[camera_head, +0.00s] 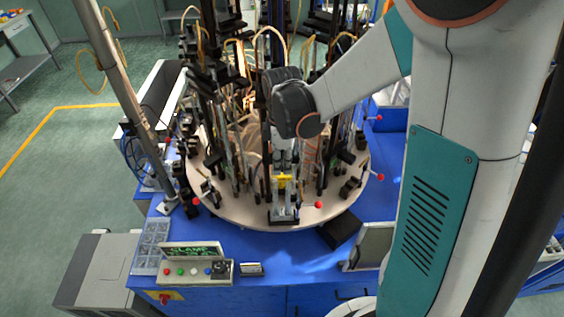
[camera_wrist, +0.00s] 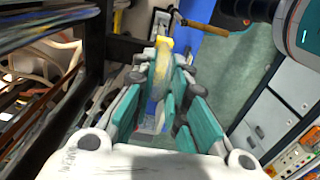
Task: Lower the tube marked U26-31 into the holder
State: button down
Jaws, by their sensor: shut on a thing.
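My gripper (camera_head: 284,160) hangs over the front edge of the round turntable (camera_head: 245,218). In the wrist view my gripper (camera_wrist: 162,82) is shut on a slim, pale, clear-looking tube (camera_wrist: 159,68), seen nearly end-on between the teal finger pads. Its U26-31 mark cannot be read. A holder (camera_head: 285,213), a dark upright fixture at the turntable's front, stands below my gripper. A yellow part (camera_head: 284,181) shows between them. It also appears beyond the fingertips in the wrist view (camera_wrist: 165,43). Whether the tube's lower end is inside the holder cannot be told.
Dark posts and hoses crowd the turntable behind and left of my gripper. Red knobs (camera_head: 319,205) stand out near its rim. A control box with a green-lit display (camera_head: 193,250) sits on the blue bench (camera_head: 290,262). In the wrist view a dark frame (camera_wrist: 93,60) is close on the left.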

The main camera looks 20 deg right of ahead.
jog(key=shift+f, duration=0.25)
jog(key=c, duration=1.5)
grip_release()
jog(key=shift+r, duration=0.2)
jog(key=shift+r+p, duration=1.25)
jog(key=shift+r, duration=0.85)
notch_tip(320, 180, up, 12)
jog(key=shift+s, duration=0.1)
